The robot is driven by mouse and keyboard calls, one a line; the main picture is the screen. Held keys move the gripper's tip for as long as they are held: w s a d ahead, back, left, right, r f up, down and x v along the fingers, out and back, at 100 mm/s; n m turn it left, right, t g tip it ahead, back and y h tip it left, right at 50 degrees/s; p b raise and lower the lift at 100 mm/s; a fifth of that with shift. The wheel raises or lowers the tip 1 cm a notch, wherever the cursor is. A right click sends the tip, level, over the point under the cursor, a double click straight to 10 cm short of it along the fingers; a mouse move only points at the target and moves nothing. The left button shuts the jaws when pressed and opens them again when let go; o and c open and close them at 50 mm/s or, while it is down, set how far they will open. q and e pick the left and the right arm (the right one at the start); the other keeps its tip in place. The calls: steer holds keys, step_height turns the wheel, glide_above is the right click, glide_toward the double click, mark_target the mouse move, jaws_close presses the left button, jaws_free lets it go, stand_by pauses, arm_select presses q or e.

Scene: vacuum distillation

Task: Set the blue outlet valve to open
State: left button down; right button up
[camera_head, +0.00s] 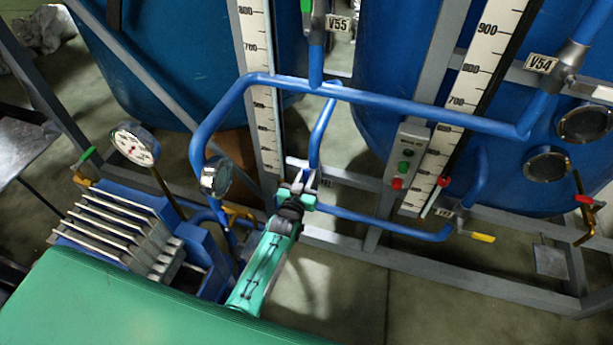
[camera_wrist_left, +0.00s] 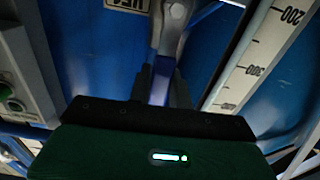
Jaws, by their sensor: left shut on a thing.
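My left gripper (camera_head: 299,186) reaches up from the bottom of the head view to the pipework in front of the tanks. It is shut on a blue valve handle, and its wrist hides most of the valve in the head view. In the left wrist view the blue handle (camera_wrist_left: 161,82) stands between the dark jaws (camera_wrist_left: 160,108), below a grey metal valve body (camera_wrist_left: 172,25). A label plate (camera_wrist_left: 127,4) is cut off at the top edge and cannot be read surely. How far the valve is turned cannot be told. My right gripper is not in view.
A thick blue pipe (camera_head: 400,100) runs across above the gripper. A round gauge (camera_head: 216,176) is close on its left, and a blue pump (camera_head: 205,255) stands lower left. A button box (camera_head: 405,155), level scales (camera_head: 480,75) and a yellow-handled valve (camera_head: 482,237) are to the right.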

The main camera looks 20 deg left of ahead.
arm_select(q)
steer(key=c, duration=1.3)
jaws_free()
steer(key=s, duration=1.4)
steer(key=shift+a+b, duration=0.2)
steer(key=shift+b, duration=0.1)
steer(key=shift+w, duration=0.1)
